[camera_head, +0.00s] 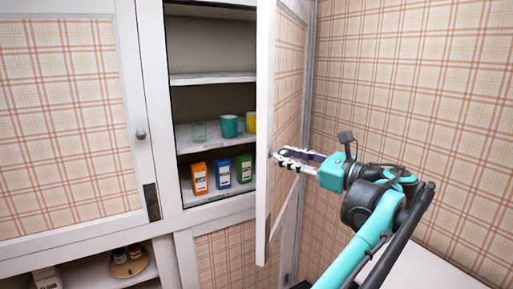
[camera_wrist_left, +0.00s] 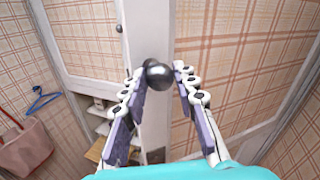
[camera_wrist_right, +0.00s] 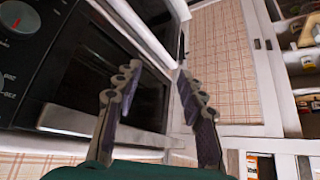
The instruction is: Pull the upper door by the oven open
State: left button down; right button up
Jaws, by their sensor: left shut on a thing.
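The upper door (camera_head: 265,110), white-framed with a plaid panel, stands swung out from its cupboard, which shows open shelves to the door's left. Its dark round knob (camera_wrist_left: 158,74) is near the door's edge. My left gripper (camera_head: 281,157) is at the knob, its fingers on either side of it and shut on it; the left wrist view shows this closely. My right gripper (camera_wrist_right: 160,75) is open and empty, in front of the black oven (camera_wrist_right: 110,75).
Inside the cupboard are a teal mug (camera_head: 229,126), a yellow mug (camera_head: 250,122) and orange (camera_head: 199,178), blue (camera_head: 222,172) and green (camera_head: 243,167) boxes. A closed plaid door (camera_head: 65,120) is at the left. A pink bag (camera_wrist_left: 25,150) hangs at the left wrist view's edge.

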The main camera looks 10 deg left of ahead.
pick_arm(q)
jog(key=d, duration=0.3)
jog(key=d+p, duration=0.1)
jog(key=d, duration=0.1)
jog(key=shift+w+d+r, duration=0.1)
jog(key=shift+d+r, duration=0.1)
jog(key=shift+r, duration=0.05)
jog(key=c, duration=1.3)
grip_release()
jog(key=shift+w+d, duration=0.1)
jog(key=shift+o, duration=0.6)
jog(key=shift+w+f, duration=0.35)
jog(key=shift+w, duration=0.3)
jog(key=v, duration=1.2)
jog(key=shift+s, duration=0.45)
pick_arm(e)
jog(key=shift+w+d+r, duration=0.25)
jog(key=shift+w+r, duration=0.1)
jog(key=shift+r, duration=0.15)
pick_arm(q)
jog(key=shift+r, duration=0.1)
